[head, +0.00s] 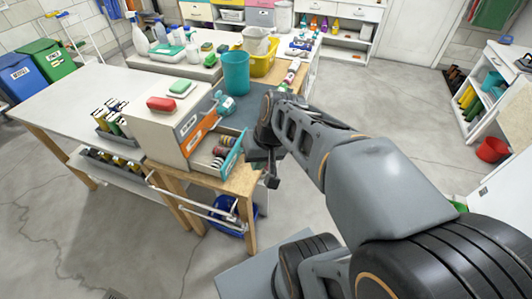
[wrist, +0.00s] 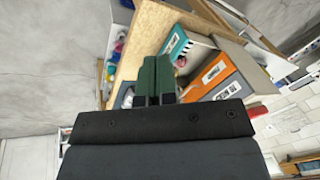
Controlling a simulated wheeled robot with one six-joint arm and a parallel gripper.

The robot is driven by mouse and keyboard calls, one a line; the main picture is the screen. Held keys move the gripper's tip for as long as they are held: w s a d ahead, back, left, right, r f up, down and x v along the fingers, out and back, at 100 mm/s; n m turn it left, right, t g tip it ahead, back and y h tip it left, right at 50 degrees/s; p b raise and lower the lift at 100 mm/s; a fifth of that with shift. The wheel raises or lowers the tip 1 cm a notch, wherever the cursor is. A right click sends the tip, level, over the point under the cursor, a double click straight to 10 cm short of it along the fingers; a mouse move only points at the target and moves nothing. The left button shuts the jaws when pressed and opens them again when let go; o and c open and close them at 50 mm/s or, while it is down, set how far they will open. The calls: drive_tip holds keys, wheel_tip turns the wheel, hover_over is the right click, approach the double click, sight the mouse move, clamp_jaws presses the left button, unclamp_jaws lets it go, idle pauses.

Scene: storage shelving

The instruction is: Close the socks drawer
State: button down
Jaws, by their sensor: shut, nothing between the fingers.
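A small drawer cabinet (head: 172,120) stands on the wooden table, with a grey drawer front on top and an orange one (head: 201,130) below. The lowest drawer, with a teal front (head: 232,155), is pulled out and holds several rolled, sock-like items (head: 218,152). Its label is too small to read. In the wrist view the teal front (wrist: 174,43) is just right of my gripper's fingertips (wrist: 157,62). My gripper is shut and empty, close outside the teal front; contact cannot be told. In the head view my arm partly hides the gripper.
A blue basket (head: 230,216) is under the table. The floor in front is clear.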

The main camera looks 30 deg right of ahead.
drive_tip(key=w+d+f+m+t+y+b, duration=0.2)
drive_tip(key=w+d+f+m+y+b, duration=0.3)
drive_tip(key=f+b, duration=0.5)
drive_tip(key=w+d+f+m+t+y+b, duration=0.1)
drive_tip(key=w+d+f+t+b, duration=0.25)
drive_tip(key=d, duration=0.35)
drive_tip(key=w+d+f+m+t+y+b, duration=0.1)
drive_tip(key=w+d+f+t+y+b, duration=0.1)
drive_tip(key=w+d+f+t+b, duration=0.3)
drive_tip(key=shift+g, duration=0.65)
drive_tip(key=x, duration=0.3)
drive_tip(key=r+x, duration=0.1)
drive_tip(key=x, duration=0.2)
drive_tip(key=p+x, duration=0.1)
drive_tip(key=x, duration=0.3)
drive_tip(key=shift+s+a+r, duration=0.1)
drive_tip(key=shift+a+r, duration=0.2)
drive_tip(key=shift+r, duration=0.1)
